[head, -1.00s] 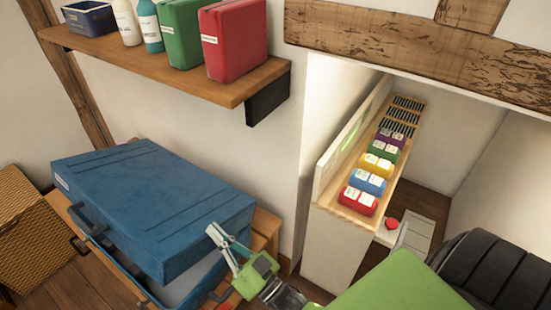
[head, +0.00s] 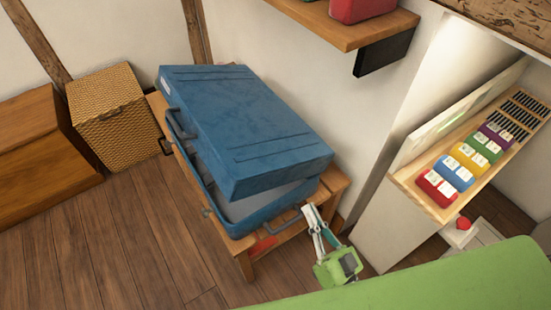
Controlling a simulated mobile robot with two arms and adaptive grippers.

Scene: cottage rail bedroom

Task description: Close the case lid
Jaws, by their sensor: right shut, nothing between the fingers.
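The blue case (head: 215,205) lies on a wooden stand. Its lid (head: 245,125) is tilted partly open, with a gap along the front and right side that shows a pale interior. Handles stick out from the case's sides. My right gripper (head: 309,212) is shut and empty, just right of the case's near right corner and below the lid's corner in the picture. I cannot tell whether it touches the case. My left gripper is not in view.
The wooden stand (head: 335,180) sticks out right of the case. A wicker box (head: 112,115) and a wooden chest (head: 40,150) stand at the left. A shelf (head: 345,30) hangs above right. A rack with colored blocks (head: 460,165) is at the right. Floor at lower left is clear.

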